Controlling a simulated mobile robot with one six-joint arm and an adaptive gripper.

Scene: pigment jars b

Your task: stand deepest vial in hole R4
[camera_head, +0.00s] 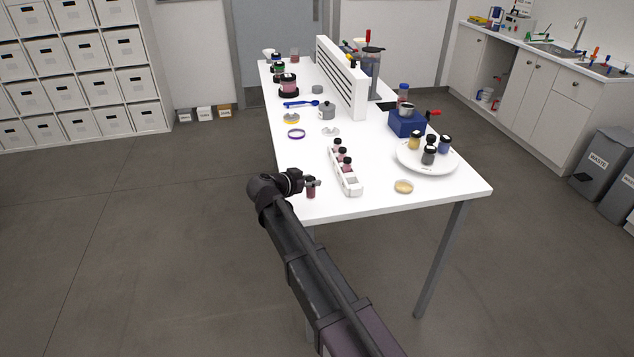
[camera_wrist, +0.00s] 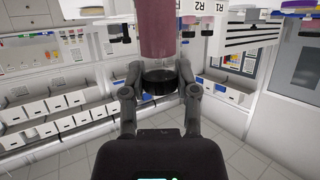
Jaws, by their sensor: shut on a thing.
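My gripper (camera_head: 304,182) is shut on a vial with dark red-pink contents (camera_head: 311,191), at the near left edge of the table. In the wrist view the fingers (camera_wrist: 160,90) close around its black cap, and its pink body (camera_wrist: 157,35) shows, cut off by the frame. The white rack (camera_head: 351,184) stands to the right of the held vial, apart from it. Several dark-capped reddish vials (camera_head: 342,156) stand in its far and middle part. The near end looks empty. Labels R1 and R2 show on the rack (camera_wrist: 206,7) in the wrist view; R4 is not readable.
A white plate (camera_head: 407,164) with several capped jars stands to the right. A pale round lid (camera_head: 403,187) lies near the front edge. A blue block (camera_head: 407,124) and a white slotted divider (camera_head: 342,78) stand farther back. A purple ring (camera_head: 296,134) lies left of the rack.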

